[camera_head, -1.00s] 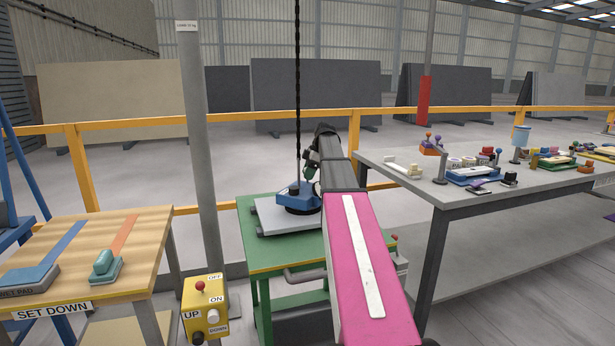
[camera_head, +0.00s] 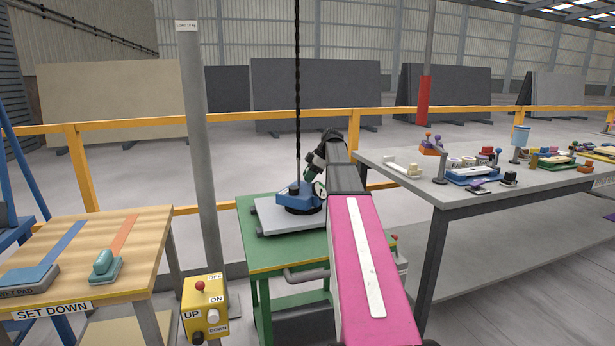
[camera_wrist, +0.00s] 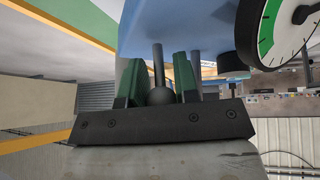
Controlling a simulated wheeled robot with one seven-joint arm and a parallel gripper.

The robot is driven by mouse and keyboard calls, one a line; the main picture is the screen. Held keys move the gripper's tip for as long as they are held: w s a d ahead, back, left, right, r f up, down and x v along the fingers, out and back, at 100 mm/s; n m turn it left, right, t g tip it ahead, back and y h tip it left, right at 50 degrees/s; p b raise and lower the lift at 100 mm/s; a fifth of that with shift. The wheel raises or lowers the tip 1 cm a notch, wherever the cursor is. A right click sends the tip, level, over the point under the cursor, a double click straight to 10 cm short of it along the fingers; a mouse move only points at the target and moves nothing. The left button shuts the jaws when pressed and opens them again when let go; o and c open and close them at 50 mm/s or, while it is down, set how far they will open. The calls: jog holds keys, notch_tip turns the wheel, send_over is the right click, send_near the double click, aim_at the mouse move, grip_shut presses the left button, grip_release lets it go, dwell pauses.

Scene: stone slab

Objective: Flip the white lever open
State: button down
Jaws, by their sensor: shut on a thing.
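The blue round lifting device (camera_head: 299,199) sits on a pale slab (camera_head: 268,217) and hangs from a dark chain. My gripper (camera_head: 314,168) is at its right side, partly hidden by my arm. In the wrist view, the green fingers of my gripper (camera_wrist: 158,76) stand on either side of a lever rod with a ball knob (camera_wrist: 160,97), and are shut on it. This lever looks dark grey in the shade, not white. The device's blue underside (camera_wrist: 170,28) is just above the fingers in the picture. No other lever that looks white is clear in the views.
A round gauge (camera_wrist: 290,25) with a green band is close to my gripper on the right. The slab rests on a green table (camera_head: 262,258). A yellow control box (camera_head: 205,308) stands in front, a wooden table (camera_head: 140,235) left, and a cluttered grey bench (camera_head: 450,193) right.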

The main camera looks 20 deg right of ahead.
jog(key=shift+s+d+f+n+t+y, duration=0.15)
jog(key=shift+s+d+t+y, duration=0.1)
jog(key=shift+t+y, duration=0.35)
jog(key=shift+s+d+f+n+t+y, duration=0.1)
jog(key=shift+s+d+n+t+y, duration=0.1)
jog(key=shift+t+y, duration=0.4)
jog(key=shift+r, duration=0.1)
jog(key=c, duration=1)
grip_release()
jog(key=v, duration=1)
jog(key=shift+d+r, duration=0.25)
jog(key=shift+d, duration=0.05)
jog(key=shift+s, duration=0.15)
